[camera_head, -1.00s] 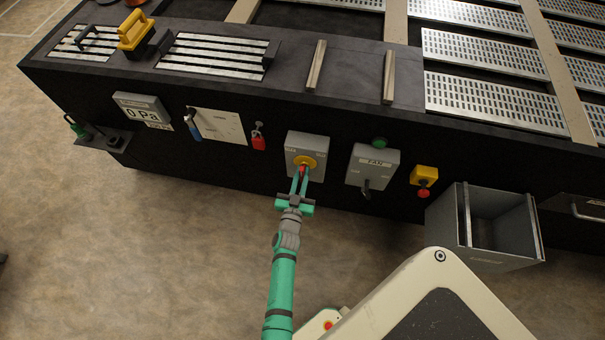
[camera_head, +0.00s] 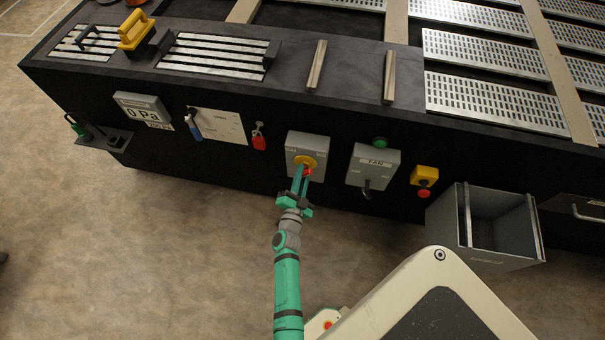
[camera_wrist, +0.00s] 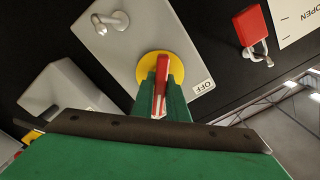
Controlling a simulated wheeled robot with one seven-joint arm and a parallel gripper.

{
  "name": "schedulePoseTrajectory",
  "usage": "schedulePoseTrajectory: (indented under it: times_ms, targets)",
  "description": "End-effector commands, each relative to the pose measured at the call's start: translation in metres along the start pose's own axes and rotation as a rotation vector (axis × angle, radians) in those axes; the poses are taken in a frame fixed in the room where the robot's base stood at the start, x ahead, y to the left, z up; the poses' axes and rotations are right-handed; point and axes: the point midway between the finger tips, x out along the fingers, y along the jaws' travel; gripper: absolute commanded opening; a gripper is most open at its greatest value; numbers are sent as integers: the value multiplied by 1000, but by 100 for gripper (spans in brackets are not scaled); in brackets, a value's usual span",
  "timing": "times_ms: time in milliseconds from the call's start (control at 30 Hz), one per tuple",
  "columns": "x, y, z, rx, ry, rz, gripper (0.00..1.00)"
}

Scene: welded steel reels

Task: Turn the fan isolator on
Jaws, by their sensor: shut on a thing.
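The isolator is a grey box (camera_head: 319,146) on the black side panel, with a yellow disc (camera_head: 299,161) and a red handle (camera_head: 308,172). In the wrist view the yellow disc (camera_wrist: 146,68) lies behind the red handle (camera_wrist: 160,82), and an OFF label (camera_wrist: 204,87) shows on the box beside it. My gripper (camera_head: 303,176) is shut on the red handle, with the green fingers on either side of it. The fingers hide part of the handle and disc. The box to the right (camera_head: 366,154) is marked FAN and has a dark lever below.
A red padlock (camera_head: 259,143) hangs left of the isolator. An open grey bin (camera_head: 500,262) sticks out at the right. Bare floor lies at lower left.

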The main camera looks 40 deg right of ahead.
Motion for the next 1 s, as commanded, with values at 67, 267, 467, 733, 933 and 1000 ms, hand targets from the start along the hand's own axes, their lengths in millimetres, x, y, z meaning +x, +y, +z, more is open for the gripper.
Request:
schedulePoseTrajectory:
  times_ms: [67,267,467,733,933,1000]
  targets:
    - [0,2,0,18,-1,4,0]
    - [0,3,0,41,-1,4,0]
    - [0,2,0,42,-1,4,0]
    - [0,2,0,41,-1,3,31]
    - [0,1,0,41,0,1,31]
    - [-1,1,0,41,0,1,31]
